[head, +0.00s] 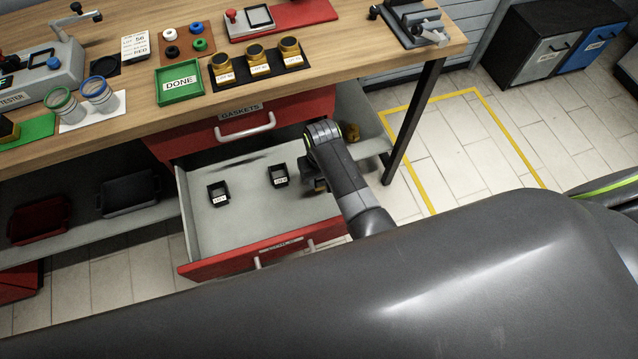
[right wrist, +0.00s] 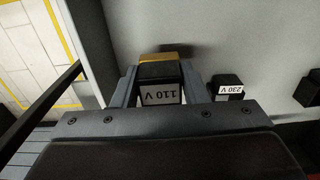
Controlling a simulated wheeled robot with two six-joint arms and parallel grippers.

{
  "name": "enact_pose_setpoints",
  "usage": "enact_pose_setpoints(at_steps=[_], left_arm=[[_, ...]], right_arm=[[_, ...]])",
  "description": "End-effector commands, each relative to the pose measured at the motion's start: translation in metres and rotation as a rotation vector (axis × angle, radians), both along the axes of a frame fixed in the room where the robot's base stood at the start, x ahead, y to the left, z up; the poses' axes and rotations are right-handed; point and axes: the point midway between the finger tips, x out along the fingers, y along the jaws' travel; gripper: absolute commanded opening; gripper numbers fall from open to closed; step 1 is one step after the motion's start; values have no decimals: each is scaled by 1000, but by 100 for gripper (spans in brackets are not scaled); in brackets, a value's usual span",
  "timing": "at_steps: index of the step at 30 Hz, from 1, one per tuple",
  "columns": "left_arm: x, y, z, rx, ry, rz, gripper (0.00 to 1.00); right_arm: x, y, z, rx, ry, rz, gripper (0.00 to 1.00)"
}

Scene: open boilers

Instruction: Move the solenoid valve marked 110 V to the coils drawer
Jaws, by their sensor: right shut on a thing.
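My right gripper (head: 319,186) reaches down into the right side of an open red-fronted drawer (head: 210,255) with a grey inside. In the right wrist view the gripper (right wrist: 158,88) is shut on a black solenoid valve marked 110 V (right wrist: 160,72), its label upside down, with a brass part behind it. Whether the valve touches the drawer floor cannot be told. Two small black labelled blocks stand in the drawer, one at left (head: 218,195) and one nearer the gripper (head: 278,175); the nearer reads 230 V (right wrist: 228,88). The drawer's front label is illegible. My left gripper is not in view.
A shut drawer labelled GASKETS (head: 290,115) is above. The wooden bench holds a green DONE tray (head: 180,86), several brass pieces on a black mat (head: 228,86) and a tester (head: 50,75). A table leg (head: 412,125) stands right of the drawer. A brass thing (head: 351,132) lies behind my wrist.

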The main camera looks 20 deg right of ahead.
Motion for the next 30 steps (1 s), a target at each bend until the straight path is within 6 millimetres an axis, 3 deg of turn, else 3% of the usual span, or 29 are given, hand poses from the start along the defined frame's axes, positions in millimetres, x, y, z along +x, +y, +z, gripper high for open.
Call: enact_pose_setpoints(at_steps=[10, 23, 24, 28, 30], left_arm=[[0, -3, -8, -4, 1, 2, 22], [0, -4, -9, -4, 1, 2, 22], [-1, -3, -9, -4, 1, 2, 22], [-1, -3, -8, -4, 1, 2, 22], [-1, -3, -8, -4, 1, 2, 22]], right_arm=[[1, -1, -40, -1, 0, 0, 9], [1, 0, -47, 0, -1, 0, 9], [0, 0, -46, 0, -1, 0, 45], [0, 0, -46, 0, 0, 0, 61], [0, 0, -46, 0, 0, 0, 61]])
